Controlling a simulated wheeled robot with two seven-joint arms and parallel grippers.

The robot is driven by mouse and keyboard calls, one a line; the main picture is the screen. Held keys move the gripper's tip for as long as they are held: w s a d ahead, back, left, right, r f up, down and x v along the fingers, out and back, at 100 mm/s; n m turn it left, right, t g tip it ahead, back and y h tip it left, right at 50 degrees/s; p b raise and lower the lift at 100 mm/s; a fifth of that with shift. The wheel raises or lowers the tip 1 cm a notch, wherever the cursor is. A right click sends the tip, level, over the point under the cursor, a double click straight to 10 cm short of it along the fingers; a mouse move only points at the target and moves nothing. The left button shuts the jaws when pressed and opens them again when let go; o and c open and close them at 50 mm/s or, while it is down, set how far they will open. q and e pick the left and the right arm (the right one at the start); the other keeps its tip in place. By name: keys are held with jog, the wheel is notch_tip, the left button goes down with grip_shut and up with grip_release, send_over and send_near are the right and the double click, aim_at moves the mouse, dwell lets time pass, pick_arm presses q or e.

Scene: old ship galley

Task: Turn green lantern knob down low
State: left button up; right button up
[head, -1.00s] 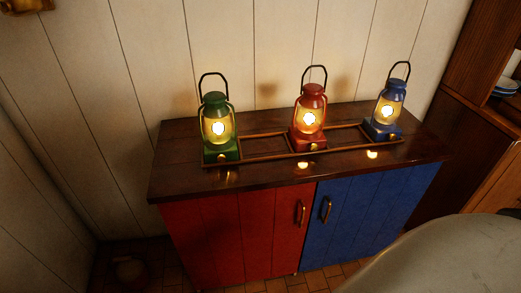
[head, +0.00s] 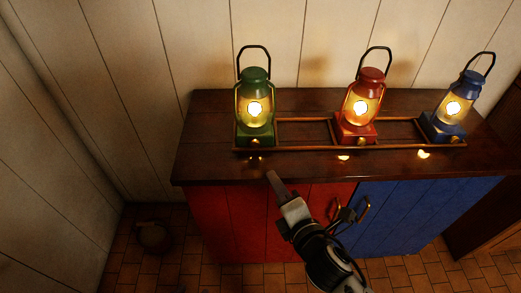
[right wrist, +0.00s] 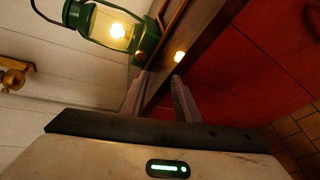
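The green lantern (head: 256,104) stands lit in the left section of a wooden rack on the cabinet top. Its small brass knob (head: 255,142) is low on the front of its base. In the right wrist view the green lantern (right wrist: 97,25) appears tilted at the upper left, with the knob (right wrist: 140,58) just beyond the fingers. My right gripper (head: 274,179) is in front of the cabinet's front edge, below and slightly right of the knob, apart from it. In the right wrist view its two fingers (right wrist: 159,95) are spread with nothing between them. My left gripper is out of view.
A lit red lantern (head: 361,105) and a lit blue lantern (head: 455,104) share the rack (head: 295,149). The cabinet has a red door (head: 225,215) and a blue door (head: 420,215) with protruding handles. A dark round object (head: 152,236) sits on the tiled floor at left.

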aim_at(255, 145)
jog(key=w+a+n, duration=0.1)
jog(key=w, duration=0.2)
jog(key=w+a+n, duration=0.1)
jog(key=w+a, duration=0.1)
jog(key=w, duration=0.2)
jog(key=w+a+n+t, duration=0.1)
jog(key=w, duration=0.3)
jog(key=shift+w+a+r, duration=0.2)
jog(key=shift+r, duration=0.2)
grip_shut()
jog(key=shift+n, duration=0.3)
